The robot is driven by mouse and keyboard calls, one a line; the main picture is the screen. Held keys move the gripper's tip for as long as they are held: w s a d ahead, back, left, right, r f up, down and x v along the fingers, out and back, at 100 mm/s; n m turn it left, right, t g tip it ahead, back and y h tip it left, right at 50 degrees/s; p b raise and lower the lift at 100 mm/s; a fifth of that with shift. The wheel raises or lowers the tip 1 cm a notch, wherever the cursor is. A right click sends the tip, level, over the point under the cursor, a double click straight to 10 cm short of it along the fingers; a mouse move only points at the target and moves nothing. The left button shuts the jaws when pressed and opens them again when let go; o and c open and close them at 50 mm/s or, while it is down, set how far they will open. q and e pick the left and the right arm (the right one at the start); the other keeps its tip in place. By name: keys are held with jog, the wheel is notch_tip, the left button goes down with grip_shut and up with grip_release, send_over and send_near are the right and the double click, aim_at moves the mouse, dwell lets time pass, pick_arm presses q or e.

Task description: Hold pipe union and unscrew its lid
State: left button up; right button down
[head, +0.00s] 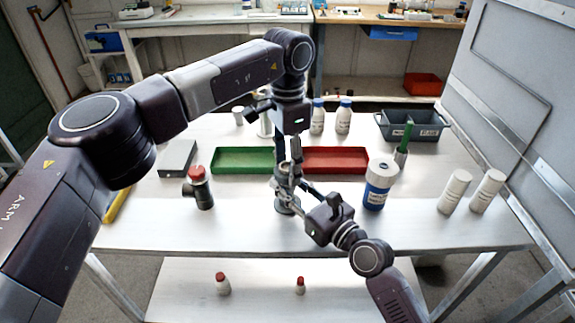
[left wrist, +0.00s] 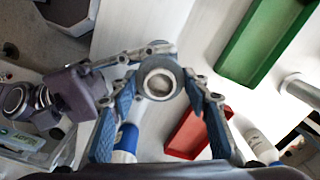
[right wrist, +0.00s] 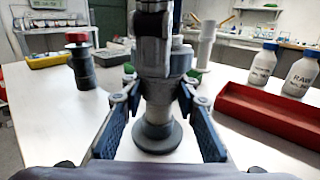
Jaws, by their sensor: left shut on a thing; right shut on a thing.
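The grey pipe union (head: 284,201) stands upright on the table, with a round flange at its foot. It shows from above as a round ring in the left wrist view (left wrist: 149,87) and from the side in the right wrist view (right wrist: 157,138). My left gripper (head: 292,166) comes down from above and is shut on the lid at its top. My right gripper (head: 287,188) comes in from the right and is shut on its body. The fingers partly hide the union, so I cannot tell how far the lid is turned.
A green tray (head: 243,170) and a red tray (head: 335,172) lie behind. A dark pipe piece with a red cap (head: 199,187) stands left. A blue-and-white jar (head: 380,183) and two white bottles (head: 455,191) stand right. The front table edge is clear.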

pick_arm(q)
jog(key=shift+w, duration=0.1)
jog(key=o, duration=1.3)
